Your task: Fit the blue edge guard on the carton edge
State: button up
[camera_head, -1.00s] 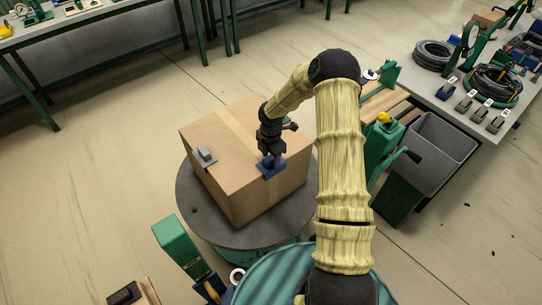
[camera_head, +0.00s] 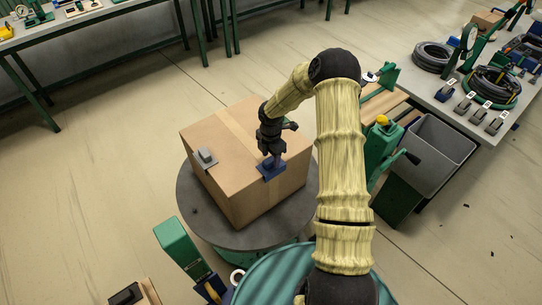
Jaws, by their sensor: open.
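The cardboard carton (camera_head: 225,150) stands on a round dark turntable (camera_head: 196,211). The blue edge guard (camera_head: 270,172) sits at the carton's front right top edge, over the top and the side face. My gripper (camera_head: 270,161) is right at the guard, pointing down at it, and is open. The fingertips partly hide the guard's upper part. I cannot tell whether they still touch it. A grey edge guard (camera_head: 206,157) sits on the carton's left top edge.
A grey bin (camera_head: 437,150) stands to the right below a table (camera_head: 440,98) with hose coils (camera_head: 493,84) and several small guards. A green machine part (camera_head: 181,248) stands in front of the turntable. The floor to the left is clear.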

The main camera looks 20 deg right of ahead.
jog(key=shift+r+p, duration=2.6)
jog(key=shift+r, duration=0.75)
notch_tip(320, 180, up, 17)
jog(key=b, duration=0.3)
jog(key=shift+r, duration=0.2)
